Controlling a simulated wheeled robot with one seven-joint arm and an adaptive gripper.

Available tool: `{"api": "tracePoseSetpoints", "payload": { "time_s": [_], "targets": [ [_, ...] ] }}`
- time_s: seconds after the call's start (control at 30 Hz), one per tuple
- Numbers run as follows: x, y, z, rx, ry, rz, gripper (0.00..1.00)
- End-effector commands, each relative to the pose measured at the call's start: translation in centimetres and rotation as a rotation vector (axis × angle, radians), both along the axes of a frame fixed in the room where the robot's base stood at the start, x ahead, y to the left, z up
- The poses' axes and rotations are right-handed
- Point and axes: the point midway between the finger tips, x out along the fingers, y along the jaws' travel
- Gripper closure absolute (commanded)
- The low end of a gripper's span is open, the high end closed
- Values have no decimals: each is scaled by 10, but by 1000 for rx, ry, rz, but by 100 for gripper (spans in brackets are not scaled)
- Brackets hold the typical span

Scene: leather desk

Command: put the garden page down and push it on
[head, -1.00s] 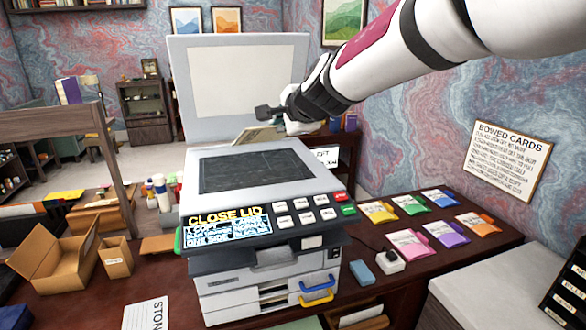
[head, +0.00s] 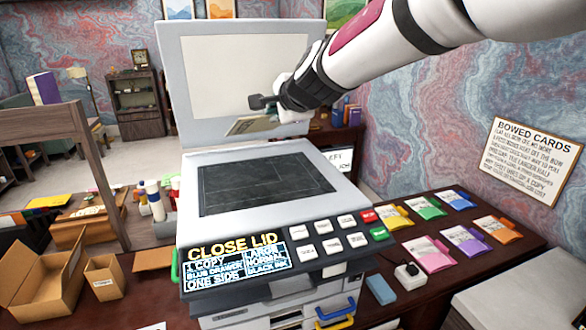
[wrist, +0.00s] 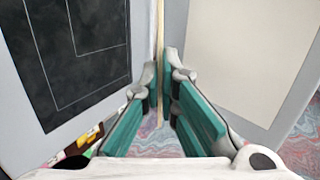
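A thin page (head: 250,124), taken as the garden page, is held tilted above the rear of the copier glass, in front of the raised lid. Its print is too small to read. My gripper (head: 264,102) is shut on it; in the wrist view the fingers (wrist: 162,95) pinch the page (wrist: 160,40), seen edge-on as a pale strip. The dark copier glass (head: 265,185) is bare and also shows in the wrist view (wrist: 70,60). The lid (head: 172,90) stands open. The copier's display (head: 236,262) reads "CLOSE LID", "1 COPY", "BLUE DRAWER", "ONE SIDE".
Copier buttons (head: 330,240) include a red and a green one. Coloured packets (head: 465,240) lie on the desk to the right, near a light-blue block (head: 381,289). An open cardboard box (head: 45,285) is at left. A "BOWED CARDS" sign (head: 530,160) hangs on the wall.

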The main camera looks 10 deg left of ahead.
Motion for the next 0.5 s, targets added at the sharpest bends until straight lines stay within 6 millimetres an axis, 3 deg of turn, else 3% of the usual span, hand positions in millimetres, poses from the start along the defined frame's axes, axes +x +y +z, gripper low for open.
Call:
{"api": "tracePoseSetpoints", "payload": {
  "time_s": [0.17,0.5],
  "targets": [
    [2,0,-11,0,0,1,100],
    [3,0,-51,-1,1,2,100]
  ]
}}
